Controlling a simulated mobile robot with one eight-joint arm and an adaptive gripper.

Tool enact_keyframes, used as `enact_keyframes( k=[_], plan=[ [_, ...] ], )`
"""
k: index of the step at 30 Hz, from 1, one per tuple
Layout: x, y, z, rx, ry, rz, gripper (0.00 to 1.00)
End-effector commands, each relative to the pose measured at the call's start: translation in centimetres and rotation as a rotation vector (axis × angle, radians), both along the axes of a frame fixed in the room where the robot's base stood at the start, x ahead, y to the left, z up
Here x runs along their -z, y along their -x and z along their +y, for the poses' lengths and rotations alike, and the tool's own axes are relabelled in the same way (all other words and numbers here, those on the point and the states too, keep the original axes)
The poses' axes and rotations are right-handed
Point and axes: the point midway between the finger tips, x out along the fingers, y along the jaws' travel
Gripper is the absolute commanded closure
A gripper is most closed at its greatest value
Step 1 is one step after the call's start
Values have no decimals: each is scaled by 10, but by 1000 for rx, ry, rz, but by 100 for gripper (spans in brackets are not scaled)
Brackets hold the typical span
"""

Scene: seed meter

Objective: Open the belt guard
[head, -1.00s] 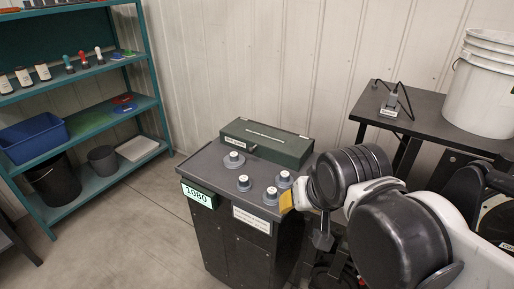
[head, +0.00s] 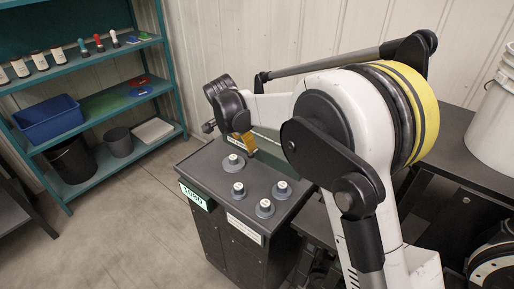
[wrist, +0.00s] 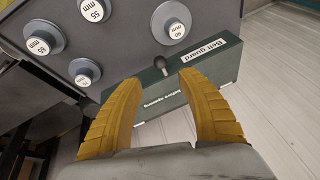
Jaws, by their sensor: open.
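The belt guard (wrist: 210,68) is a long dark green box with a white "Belt guard" label, on top of the dark machine cabinet (head: 205,165). A small dark knob (wrist: 160,63) shows at its face beside the label. My gripper (wrist: 160,80) has two yellow fingers, apart and empty, on either side of the knob in the picture. I cannot tell whether the knob is between them in depth. In the head view my gripper (head: 248,143) is over the cabinet top, just in front of the guard.
Several round grey weights with white tops, such as one (head: 233,162), stand on the cabinet top close to my gripper. A teal shelf (head: 100,110) with a blue bin (head: 50,119) is at the left. A white bucket (head: 495,125) stands on a dark table at the right.

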Motion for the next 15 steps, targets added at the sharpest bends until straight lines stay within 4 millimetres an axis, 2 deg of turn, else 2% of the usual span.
enact_keyframes(
  k=[5,15],
  plan=[
    [23,-9,-3,5,-1,-1,53],
    [82,-34,-15,4,-2,-1,53]
  ],
)
